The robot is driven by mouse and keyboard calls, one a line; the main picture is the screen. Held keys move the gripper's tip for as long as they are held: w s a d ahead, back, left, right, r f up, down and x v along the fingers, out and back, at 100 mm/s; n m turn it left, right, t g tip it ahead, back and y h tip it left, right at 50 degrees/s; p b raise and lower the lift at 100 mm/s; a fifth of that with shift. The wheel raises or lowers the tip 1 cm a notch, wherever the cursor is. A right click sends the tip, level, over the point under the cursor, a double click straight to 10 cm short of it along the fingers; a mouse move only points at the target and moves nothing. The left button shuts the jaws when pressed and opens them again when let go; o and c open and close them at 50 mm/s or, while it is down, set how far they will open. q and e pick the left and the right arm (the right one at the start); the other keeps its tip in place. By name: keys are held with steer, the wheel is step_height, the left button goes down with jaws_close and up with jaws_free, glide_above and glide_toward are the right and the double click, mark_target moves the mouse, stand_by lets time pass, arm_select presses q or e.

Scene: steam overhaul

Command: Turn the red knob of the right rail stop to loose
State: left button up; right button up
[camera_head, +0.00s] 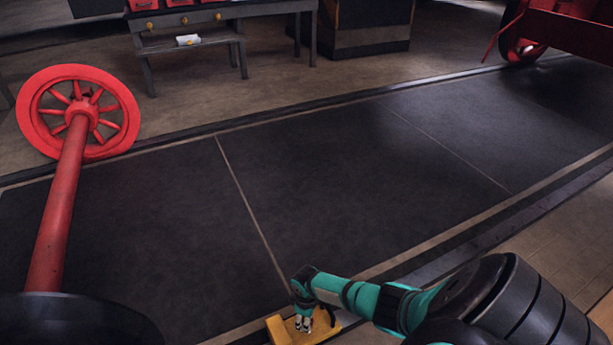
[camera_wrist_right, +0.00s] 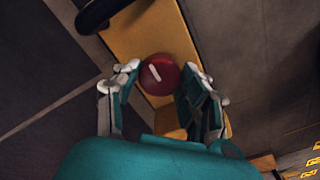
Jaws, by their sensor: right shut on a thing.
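The red knob (camera_wrist_right: 160,74) is round and dark red with a white pointer line, which runs from upper left to lower right in the right wrist view. It sits on the yellow body of the rail stop (camera_wrist_right: 133,39), which also shows at the bottom of the head view (camera_head: 281,331). My right gripper (camera_wrist_right: 157,80) is shut on the red knob, one finger on each side; in the head view (camera_head: 304,325) it points down over the rail stop and hides the knob. No loose marking is readable. My left gripper is out of view.
A red spoked wheel (camera_head: 57,121) on a red axle (camera_head: 62,205) stands at the left. A grey workbench (camera_head: 225,13) is at the back. A dark curved part (camera_wrist_right: 101,12) rises beside the rail stop. The dark floor (camera_head: 330,180) in the middle is clear.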

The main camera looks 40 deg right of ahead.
stand_by(0.5)
steer(key=o, duration=1.2)
step_height(320, 180, up, 12)
stand_by(0.4)
